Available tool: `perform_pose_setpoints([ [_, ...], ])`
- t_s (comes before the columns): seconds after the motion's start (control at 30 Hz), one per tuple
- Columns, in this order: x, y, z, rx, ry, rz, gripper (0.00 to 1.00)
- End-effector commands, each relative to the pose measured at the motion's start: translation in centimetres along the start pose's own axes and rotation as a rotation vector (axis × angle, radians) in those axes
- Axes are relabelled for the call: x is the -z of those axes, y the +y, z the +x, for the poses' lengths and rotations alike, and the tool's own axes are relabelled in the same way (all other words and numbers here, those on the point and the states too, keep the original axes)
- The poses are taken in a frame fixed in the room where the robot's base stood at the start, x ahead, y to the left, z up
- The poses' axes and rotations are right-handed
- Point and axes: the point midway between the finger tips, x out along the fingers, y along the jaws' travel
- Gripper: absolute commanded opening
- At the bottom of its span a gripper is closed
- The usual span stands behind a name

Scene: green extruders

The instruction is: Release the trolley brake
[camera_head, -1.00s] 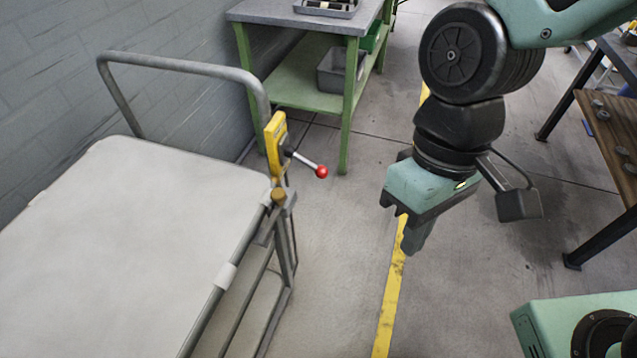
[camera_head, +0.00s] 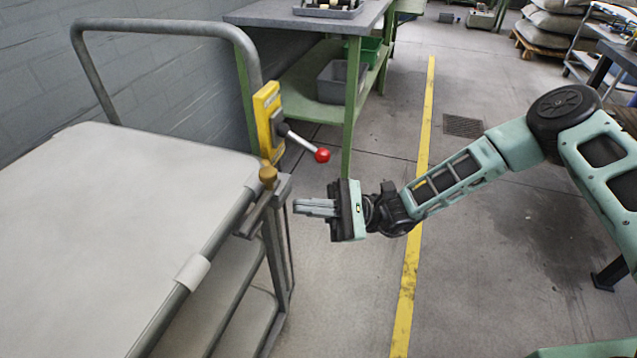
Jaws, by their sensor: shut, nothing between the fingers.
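The trolley (camera_head: 110,215) stands at the left, with a pale flat top and a grey tubular handle (camera_head: 165,24). A yellow brake box (camera_head: 266,118) is mounted near the handle's right-hand end. From it a metal lever (camera_head: 299,141) with a red ball knob (camera_head: 322,155) sticks out to the right, sloping slightly down. My gripper (camera_head: 296,207) is shut and empty. Its fingers point left toward the trolley's corner, below the red knob and apart from it.
A green workbench (camera_head: 347,110) with a grey top and bins on its shelf stands behind the lever. A brass-coloured knob (camera_head: 268,175) sits on the trolley's corner. The floor around the yellow line (camera_head: 408,285) is clear.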

Motion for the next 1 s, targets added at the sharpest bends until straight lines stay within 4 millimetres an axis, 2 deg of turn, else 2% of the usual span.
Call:
perform_pose_setpoints([
  [0.03,2.2,-0.6,-2.2,0.120,-0.019,0.007,0.00],
  [0.2,6.0,-3.4,-7.5,0.440,-0.060,0.007,0.00],
  [0.3,7.3,-4.2,-9.8,0.561,-0.071,0.001,0.00],
  [0.4,8.0,-4.7,-11.2,0.629,-0.077,-0.001,0.00],
  [0.8,8.1,-4.9,-11.6,0.653,-0.079,-0.002,0.00],
  [1.0,8.0,-5.7,-10.4,0.649,-0.079,-0.002,0.00],
])
